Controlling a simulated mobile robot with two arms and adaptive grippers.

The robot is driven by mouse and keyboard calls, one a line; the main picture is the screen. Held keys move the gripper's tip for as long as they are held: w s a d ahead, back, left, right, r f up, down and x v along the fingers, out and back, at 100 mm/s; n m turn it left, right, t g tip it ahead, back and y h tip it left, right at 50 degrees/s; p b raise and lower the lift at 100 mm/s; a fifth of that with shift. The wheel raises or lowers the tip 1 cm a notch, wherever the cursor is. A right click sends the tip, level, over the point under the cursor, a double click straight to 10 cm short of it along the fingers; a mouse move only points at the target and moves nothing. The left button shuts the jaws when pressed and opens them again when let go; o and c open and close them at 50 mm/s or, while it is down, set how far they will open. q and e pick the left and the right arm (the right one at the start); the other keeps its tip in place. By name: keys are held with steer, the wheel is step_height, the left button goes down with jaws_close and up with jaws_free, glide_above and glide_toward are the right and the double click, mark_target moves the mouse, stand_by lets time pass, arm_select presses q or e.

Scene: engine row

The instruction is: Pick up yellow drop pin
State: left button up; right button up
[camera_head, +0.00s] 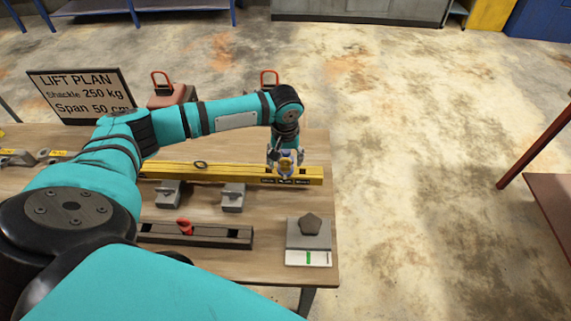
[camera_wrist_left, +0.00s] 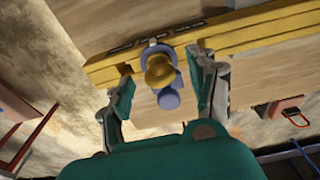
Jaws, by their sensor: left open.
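The yellow drop pin (camera_wrist_left: 158,68) shows as a rounded yellow head in the left wrist view. It sits with a blue-grey fitting (camera_wrist_left: 168,98) beside a yellow beam (camera_wrist_left: 240,38). In the head view the beam (camera_head: 215,173) lies along the table and the pin is largely hidden by my gripper. My left gripper (camera_head: 286,157) is over the beam's right end. In the left wrist view its open fingers (camera_wrist_left: 162,82) stand on either side of the pin, with visible gaps. Whether the fingertips reach the pin's depth is unclear. My right gripper is out of view.
Two grey blocks (camera_head: 233,197) support the beam's near side or stand close to it. A dark rail (camera_head: 195,236) with a red piece and a grey plate (camera_head: 309,235) with a dark pentagonal piece lie nearer. A lift plan sign (camera_head: 82,90) stands behind.

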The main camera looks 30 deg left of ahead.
arm_select(q)
steer(key=shift+w+f, duration=0.1)
steer(key=shift+f, duration=0.6)
jaws_close()
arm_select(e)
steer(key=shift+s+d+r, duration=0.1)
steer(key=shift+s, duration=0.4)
